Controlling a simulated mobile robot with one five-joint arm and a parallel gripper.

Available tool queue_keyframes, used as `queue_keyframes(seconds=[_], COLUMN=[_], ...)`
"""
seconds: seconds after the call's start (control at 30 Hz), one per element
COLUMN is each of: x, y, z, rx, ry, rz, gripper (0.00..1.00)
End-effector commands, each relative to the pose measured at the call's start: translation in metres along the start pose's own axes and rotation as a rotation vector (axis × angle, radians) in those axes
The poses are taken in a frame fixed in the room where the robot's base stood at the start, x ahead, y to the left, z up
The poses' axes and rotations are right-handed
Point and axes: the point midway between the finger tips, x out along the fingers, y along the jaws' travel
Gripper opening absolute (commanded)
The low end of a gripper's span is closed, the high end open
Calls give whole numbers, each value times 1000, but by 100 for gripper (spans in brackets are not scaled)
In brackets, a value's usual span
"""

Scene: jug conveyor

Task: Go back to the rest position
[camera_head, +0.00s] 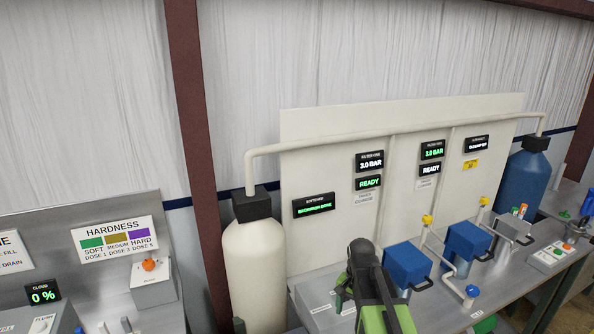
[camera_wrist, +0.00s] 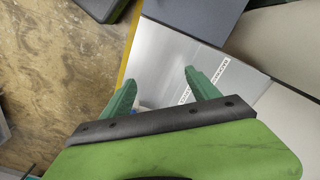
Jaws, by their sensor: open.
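My gripper shows in the wrist view (camera_wrist: 158,92) with its two green fingers spread wide and nothing between them. Below the fingers lies a grey metal surface with a printed label strip (camera_wrist: 205,80). In the head view my green and black arm reaches up from the bottom edge, right of the cream tank (camera_head: 256,265).
Two blue-topped housings (camera_head: 407,262) (camera_head: 467,238) with yellow-capped pipes stand on the metal bench right of my arm. A white panel (camera_head: 330,135) with lit displays stands behind. A hardness sign (camera_head: 115,240) stands at left. Wooden floor (camera_wrist: 60,60) shows in the wrist view.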

Motion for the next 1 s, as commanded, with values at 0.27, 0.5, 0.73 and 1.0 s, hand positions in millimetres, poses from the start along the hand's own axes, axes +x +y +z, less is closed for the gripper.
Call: queue_keyframes(seconds=[0.27,0.5,0.73,1.0], x=[104,119,118,118], y=[20,39,40,40], z=[33,63,60,60], rx=[-149,-473,-587,-584], ry=[0,1,1,1], rz=[0,1,1,1], gripper=[70,70,70,70])
